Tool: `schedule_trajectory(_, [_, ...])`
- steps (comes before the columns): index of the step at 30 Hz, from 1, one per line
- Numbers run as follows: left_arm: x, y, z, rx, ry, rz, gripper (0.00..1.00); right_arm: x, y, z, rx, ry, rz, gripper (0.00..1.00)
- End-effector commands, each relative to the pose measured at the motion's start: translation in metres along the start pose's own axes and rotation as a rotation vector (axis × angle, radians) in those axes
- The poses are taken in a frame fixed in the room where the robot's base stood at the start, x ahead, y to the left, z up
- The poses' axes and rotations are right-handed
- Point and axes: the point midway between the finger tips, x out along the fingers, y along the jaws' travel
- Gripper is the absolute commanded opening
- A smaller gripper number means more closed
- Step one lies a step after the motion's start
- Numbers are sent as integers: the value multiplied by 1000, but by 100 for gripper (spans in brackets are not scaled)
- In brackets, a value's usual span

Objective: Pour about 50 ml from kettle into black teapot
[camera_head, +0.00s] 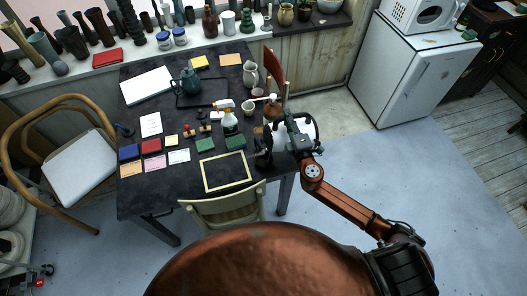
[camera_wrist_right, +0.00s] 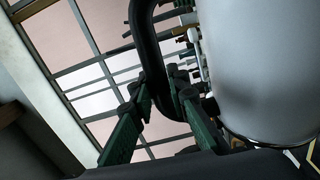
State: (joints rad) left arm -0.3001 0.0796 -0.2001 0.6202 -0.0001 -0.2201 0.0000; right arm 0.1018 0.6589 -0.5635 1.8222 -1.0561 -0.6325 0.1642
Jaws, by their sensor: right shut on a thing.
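My right gripper (camera_head: 298,140) is beyond the right edge of the black table. In the right wrist view its green fingers (camera_wrist_right: 155,118) are shut on the black handle of the kettle (camera_wrist_right: 265,70), whose smooth white body fills the right side. In the head view the kettle (camera_head: 281,136) is small and partly hidden by my gripper. I cannot tell its exact tilt. A dark teal teapot (camera_head: 189,82), the likely black teapot, stands on a black tray (camera_head: 214,103) at the back of the table, well apart from the kettle. My left gripper is not in view.
A white jug (camera_head: 250,74) and a small cream cup (camera_head: 248,106) stand near the table's right edge. A pale frame (camera_head: 226,171) lies in front. A red-brown chair (camera_head: 273,73) is beside the right edge.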

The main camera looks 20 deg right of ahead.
Motion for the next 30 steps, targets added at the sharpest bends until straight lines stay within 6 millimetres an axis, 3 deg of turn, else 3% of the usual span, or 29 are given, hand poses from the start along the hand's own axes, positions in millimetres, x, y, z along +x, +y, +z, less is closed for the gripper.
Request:
schedule_trajectory(16, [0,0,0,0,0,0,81,1,4,0,-2,1,8,0])
schedule_trajectory(27, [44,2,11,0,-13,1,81,1,-18,48,182,1,4,0])
schedule_trajectory(30, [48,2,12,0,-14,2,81,1,-19,51,218,2,4,0])
